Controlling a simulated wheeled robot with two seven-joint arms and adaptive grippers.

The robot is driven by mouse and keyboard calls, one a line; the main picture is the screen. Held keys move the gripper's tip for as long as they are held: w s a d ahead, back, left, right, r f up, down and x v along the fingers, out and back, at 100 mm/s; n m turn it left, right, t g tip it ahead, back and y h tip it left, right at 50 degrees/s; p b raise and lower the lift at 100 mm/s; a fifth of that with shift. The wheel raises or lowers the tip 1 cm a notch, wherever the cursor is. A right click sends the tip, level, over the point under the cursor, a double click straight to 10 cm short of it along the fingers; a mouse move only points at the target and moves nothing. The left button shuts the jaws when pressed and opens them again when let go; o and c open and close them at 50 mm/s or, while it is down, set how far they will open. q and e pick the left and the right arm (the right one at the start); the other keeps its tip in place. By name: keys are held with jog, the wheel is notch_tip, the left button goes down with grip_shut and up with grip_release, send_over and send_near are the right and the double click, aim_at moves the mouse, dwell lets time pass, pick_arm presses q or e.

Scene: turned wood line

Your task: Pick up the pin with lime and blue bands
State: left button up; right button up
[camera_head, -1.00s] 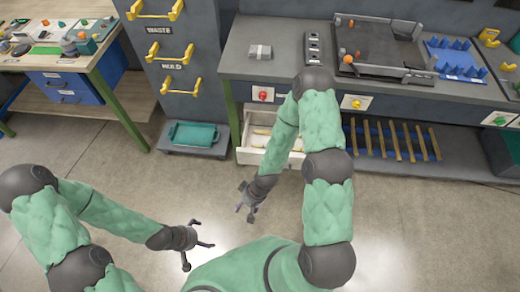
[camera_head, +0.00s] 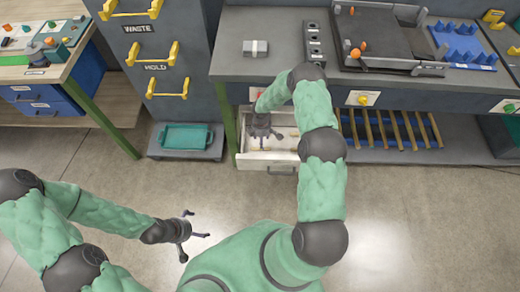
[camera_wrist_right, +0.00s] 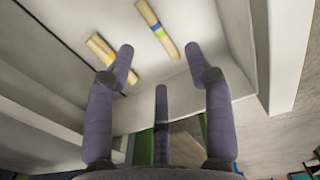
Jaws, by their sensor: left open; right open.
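The pin with lime and blue bands (camera_wrist_right: 157,31) is a pale wooden stick lying in the white open drawer (camera_head: 248,160). In the right wrist view it lies at the top centre, beyond my fingertips and apart from them. My right gripper (camera_head: 263,133) is open and empty, reaching into the drawer; its three spread fingers also show in the wrist view (camera_wrist_right: 160,62). In the head view my arm and gripper hide much of the drawer's inside, and I cannot pick out the banded pin there. My left gripper (camera_head: 192,232) is open and empty above the floor.
A second pin with yellow bands (camera_wrist_right: 103,51) lies left of the lime-and-blue one, near my left fingertip. The drawer walls are close around my gripper. The workbench (camera_head: 232,62) overhangs behind; a teal tray (camera_head: 186,136) stands left. The floor in front is clear.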

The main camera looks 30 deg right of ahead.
notch_tip(320, 180, down, 3)
jog(key=shift+r+b, duration=0.1)
jog(key=shift+b, duration=0.25)
jog(key=f, duration=0.1)
jog(key=f+b, duration=0.2)
jog(key=f, duration=0.1)
jog(key=shift+w+d, duration=0.15)
jog(key=shift+d, duration=0.1)
jog(key=shift+f, duration=0.7)
jog(key=c, duration=0.9)
